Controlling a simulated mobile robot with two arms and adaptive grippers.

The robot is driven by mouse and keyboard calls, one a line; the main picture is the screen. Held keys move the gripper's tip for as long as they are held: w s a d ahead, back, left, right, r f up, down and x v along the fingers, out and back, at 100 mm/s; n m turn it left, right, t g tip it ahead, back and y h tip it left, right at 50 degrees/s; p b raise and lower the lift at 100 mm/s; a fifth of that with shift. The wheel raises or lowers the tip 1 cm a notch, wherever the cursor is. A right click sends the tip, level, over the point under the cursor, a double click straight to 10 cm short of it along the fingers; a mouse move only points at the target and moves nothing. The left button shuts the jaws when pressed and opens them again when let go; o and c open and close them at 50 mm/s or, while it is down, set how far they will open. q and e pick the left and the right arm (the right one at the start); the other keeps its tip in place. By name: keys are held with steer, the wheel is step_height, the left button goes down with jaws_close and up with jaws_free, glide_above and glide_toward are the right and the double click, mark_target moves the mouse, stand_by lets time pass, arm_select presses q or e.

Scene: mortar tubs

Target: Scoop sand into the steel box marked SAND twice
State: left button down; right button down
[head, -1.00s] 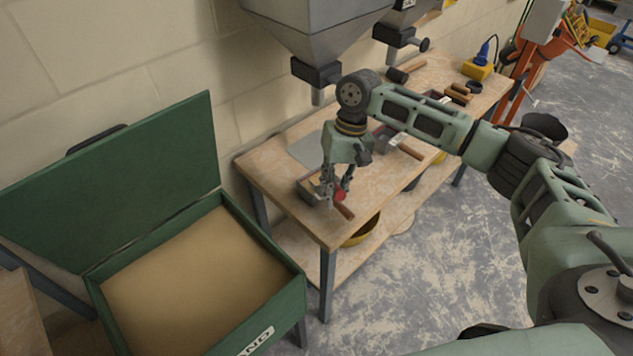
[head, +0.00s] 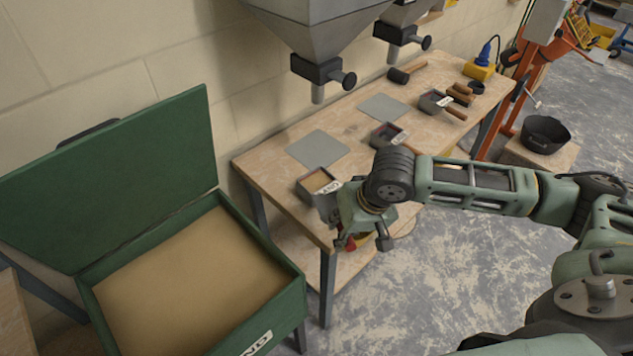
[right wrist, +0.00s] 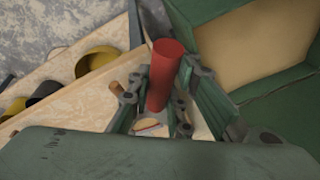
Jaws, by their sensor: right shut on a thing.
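The steel box (head: 303,194) stands at the near left end of the bench. Sand-coloured fill shows inside, and a white label, partly covered and hard to read, is on its front. My right gripper (head: 352,240) is just off the bench's front edge, in front of the box. It is shut on a red handle, which shows between the fingers in the right wrist view (right wrist: 165,75); the rest of that tool is mostly hidden. The open green bin (head: 290,300) at left holds a wide bed of sand (head: 190,280). My left gripper is not in view.
Other small labelled steel boxes (head: 386,137) and a mallet (head: 405,73) lie along the bench (head: 262,158). Grey hoppers (head: 318,30) hang above it. The bin's raised lid (head: 110,180) leans by the wall. A black bucket (head: 545,135) stands at right.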

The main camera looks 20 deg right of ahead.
mark_target(347, 248)
steer(key=shift+s+a+f+t+b, duration=0.1)
steer(key=shift+s+f+t+b, duration=0.45)
steer(key=shift+f+b, duration=0.25)
steer(key=shift+s+a+f+t+b, duration=0.1)
steer(key=shift+s+f+t+b, duration=0.25)
steer(key=shift+s+f+b, duration=0.35)
steer(key=p, duration=0.6)
steer(key=shift+w+r, duration=0.1)
steer(key=shift+r, duration=0.3)
steer(key=shift+f+p, duration=0.2)
steer(key=shift+p, duration=0.6)
steer(key=shift+s+f, duration=0.15)
steer(key=shift+s, duration=0.05)
steer(key=shift+w, duration=0.1)
